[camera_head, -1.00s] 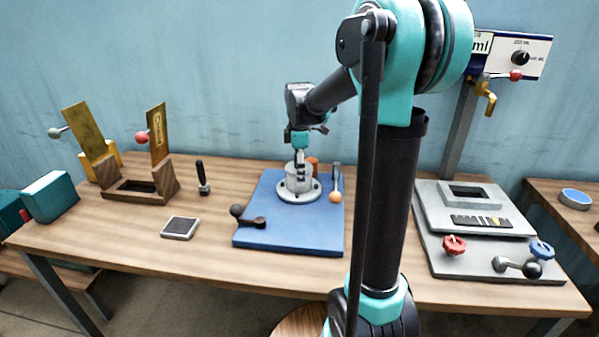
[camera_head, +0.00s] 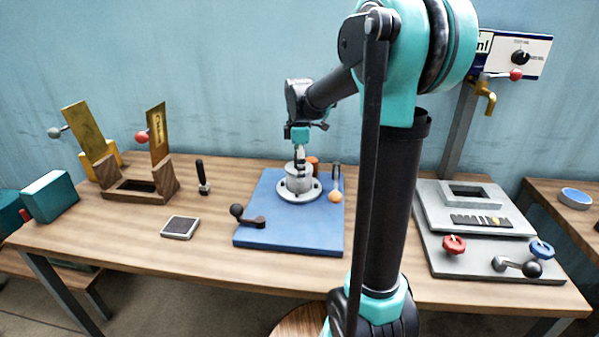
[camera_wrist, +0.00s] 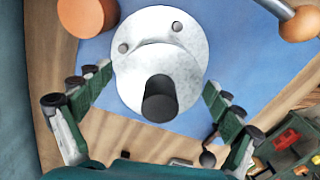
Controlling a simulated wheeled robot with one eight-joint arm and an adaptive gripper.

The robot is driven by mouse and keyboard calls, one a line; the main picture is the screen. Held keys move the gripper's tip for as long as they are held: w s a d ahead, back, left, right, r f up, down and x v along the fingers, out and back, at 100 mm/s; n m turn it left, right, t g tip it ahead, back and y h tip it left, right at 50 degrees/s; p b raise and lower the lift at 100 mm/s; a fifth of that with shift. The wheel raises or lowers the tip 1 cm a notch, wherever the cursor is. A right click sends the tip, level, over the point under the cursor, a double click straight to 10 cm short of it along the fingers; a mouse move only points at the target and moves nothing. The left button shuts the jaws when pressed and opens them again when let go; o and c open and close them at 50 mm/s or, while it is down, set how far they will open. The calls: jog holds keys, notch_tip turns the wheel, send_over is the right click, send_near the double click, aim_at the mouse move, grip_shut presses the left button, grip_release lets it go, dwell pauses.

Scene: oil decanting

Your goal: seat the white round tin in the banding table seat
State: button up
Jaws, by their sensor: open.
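The white round tin (camera_head: 298,174) stands upright on the pale round banding table seat (camera_head: 286,192), on the blue board. In the wrist view the tin's pale top (camera_wrist: 185,75) with a dark round cap (camera_wrist: 160,98) lies between my fingers. My gripper (camera_head: 299,157) is just above the tin, pointing down. In the wrist view my gripper (camera_wrist: 158,80) is open, with one finger on each side and visible gaps to the tin. The tin's bottom edge is too small to judge.
On the blue board (camera_head: 275,235) are an orange cylinder (camera_head: 313,164), an orange-knobbed lever (camera_head: 335,192) and a dark-knobbed crank (camera_head: 247,215). A wooden fixture (camera_head: 166,182) and dark pad (camera_head: 180,227) stand left. A grey valve station (camera_head: 440,250) stands right.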

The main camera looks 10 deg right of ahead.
notch_tip(320, 180, up, 11)
dwell(0.3)
